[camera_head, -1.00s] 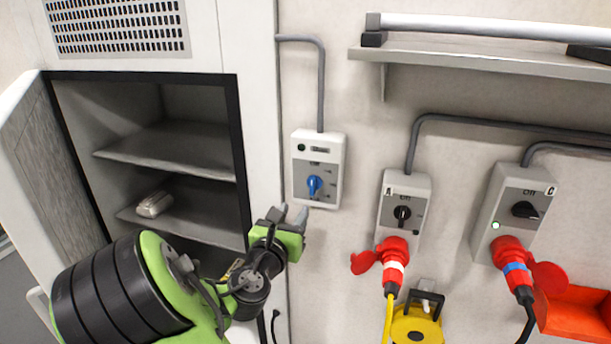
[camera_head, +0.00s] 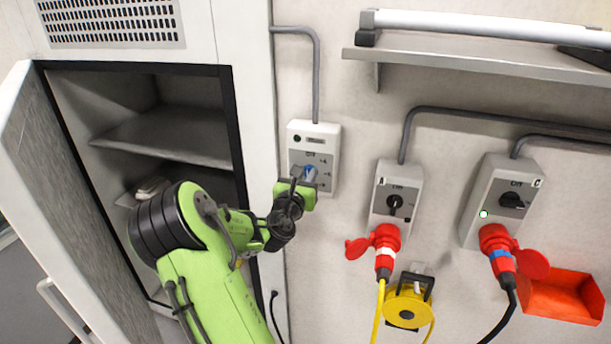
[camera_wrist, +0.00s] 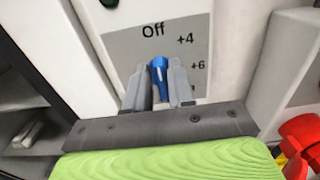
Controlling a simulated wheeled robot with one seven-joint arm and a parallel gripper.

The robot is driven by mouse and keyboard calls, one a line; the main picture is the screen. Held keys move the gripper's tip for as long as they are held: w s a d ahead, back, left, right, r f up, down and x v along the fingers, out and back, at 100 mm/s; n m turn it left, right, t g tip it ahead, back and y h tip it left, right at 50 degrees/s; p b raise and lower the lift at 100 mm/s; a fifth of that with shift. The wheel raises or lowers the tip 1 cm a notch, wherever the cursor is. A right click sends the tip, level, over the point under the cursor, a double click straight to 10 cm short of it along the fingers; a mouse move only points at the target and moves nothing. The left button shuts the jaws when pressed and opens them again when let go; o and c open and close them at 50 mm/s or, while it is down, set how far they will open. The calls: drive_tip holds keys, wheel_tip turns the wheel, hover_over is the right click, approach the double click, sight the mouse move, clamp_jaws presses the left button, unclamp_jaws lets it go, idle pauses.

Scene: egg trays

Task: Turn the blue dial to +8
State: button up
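The blue dial (camera_head: 310,172) sits on a white and grey control box (camera_head: 328,138) on the wall. In the wrist view the dial (camera_wrist: 159,70) points up, roughly at the "Off" mark, with +4 and +6 marks to its right. My gripper (camera_head: 306,180) is at the box, with one finger on each side of the dial. In the wrist view my gripper (camera_wrist: 160,82) has its fingers apart with the dial between them. I cannot tell whether they touch it. The lower marks are partly hidden by the fingers.
An open cabinet (camera_head: 225,110) with shelves stands to the left. Two switch boxes, A (camera_head: 408,172) and C (camera_head: 528,172), with red plugs are on the right. A metal shelf (camera_head: 470,60) runs above them. A yellow cable reel (camera_head: 408,312) hangs below.

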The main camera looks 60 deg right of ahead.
clamp_jaws()
drive_tip(key=shift+m, duration=0.3)
drive_tip(key=shift+s+d+f+m+b, duration=0.15)
drive_tip(key=shift+f+m+b, duration=0.25)
drive_tip(key=shift+m+b, duration=3.55)
drive_tip(key=shift+s+a+f+m+b, duration=0.15)
drive_tip(key=shift+f+m+b, duration=0.3)
drive_tip(key=shift+m+b, duration=3.5)
drive_tip(key=shift+s+d+f+m+b, duration=0.15)
drive_tip(key=shift+f+m+b, duration=0.25)
drive_tip(key=shift+m+b, duration=3.5)
drive_tip(key=m+p, duration=0.2)
drive_tip(key=shift+m, duration=0.4)
